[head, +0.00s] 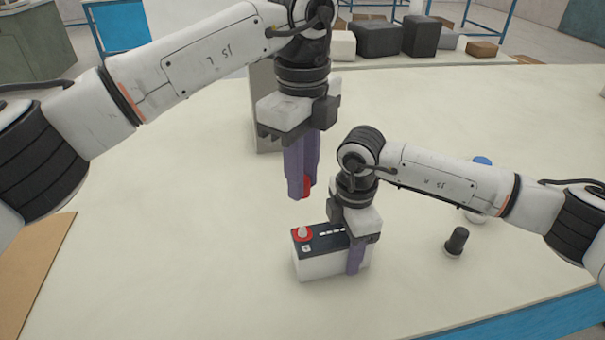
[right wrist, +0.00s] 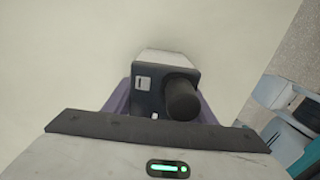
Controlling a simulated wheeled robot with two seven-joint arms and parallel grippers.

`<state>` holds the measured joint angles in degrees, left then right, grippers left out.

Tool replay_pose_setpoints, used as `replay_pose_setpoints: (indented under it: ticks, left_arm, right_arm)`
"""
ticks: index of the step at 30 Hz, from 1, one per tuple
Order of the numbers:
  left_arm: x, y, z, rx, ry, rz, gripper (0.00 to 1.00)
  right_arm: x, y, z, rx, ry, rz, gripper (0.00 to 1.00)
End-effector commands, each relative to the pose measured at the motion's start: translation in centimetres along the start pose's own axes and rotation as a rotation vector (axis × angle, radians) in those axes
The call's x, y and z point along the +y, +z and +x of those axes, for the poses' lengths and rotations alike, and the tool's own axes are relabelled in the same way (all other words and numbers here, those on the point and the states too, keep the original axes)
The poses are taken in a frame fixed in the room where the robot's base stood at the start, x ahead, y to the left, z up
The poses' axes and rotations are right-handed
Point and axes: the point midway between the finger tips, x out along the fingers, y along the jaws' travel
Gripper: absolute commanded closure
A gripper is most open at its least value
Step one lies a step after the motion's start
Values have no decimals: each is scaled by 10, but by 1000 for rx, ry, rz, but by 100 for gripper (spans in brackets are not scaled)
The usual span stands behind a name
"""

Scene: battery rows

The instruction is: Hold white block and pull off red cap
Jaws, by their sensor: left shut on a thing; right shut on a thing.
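The white block (head: 318,268) stands upright on the table, with a dark top and a red ring around a pale post at its left end. My right gripper (head: 346,240) is shut across the block's other end. In the right wrist view its purple fingers flank the block (right wrist: 165,62), and a black cylinder (right wrist: 182,98) stands on the dark top. My left gripper (head: 300,190) is shut on the red cap (head: 306,185), above the block and apart from it. The fingers hide most of the cap.
A dark knob-like piece with a pale base (head: 457,241) stands to the right. A blue-topped piece (head: 482,160) is partly hidden behind my right arm. A grey upright panel (head: 263,105) stands behind my left gripper. A brown board (head: 35,270) lies at left. The table's left middle is clear.

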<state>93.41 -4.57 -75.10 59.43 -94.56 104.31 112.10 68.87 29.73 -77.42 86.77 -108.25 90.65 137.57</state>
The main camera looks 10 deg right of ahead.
Motion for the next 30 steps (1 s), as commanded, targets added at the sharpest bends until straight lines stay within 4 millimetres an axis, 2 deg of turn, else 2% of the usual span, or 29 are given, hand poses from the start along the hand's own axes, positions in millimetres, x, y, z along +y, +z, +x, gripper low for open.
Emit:
replay_pose_setpoints:
  ticks: [30]
  left_arm:
    - [0, 0, -19, -1, -1, 0, 99]
  right_arm:
    - [1, 0, -1, 1, 2, 1, 100]
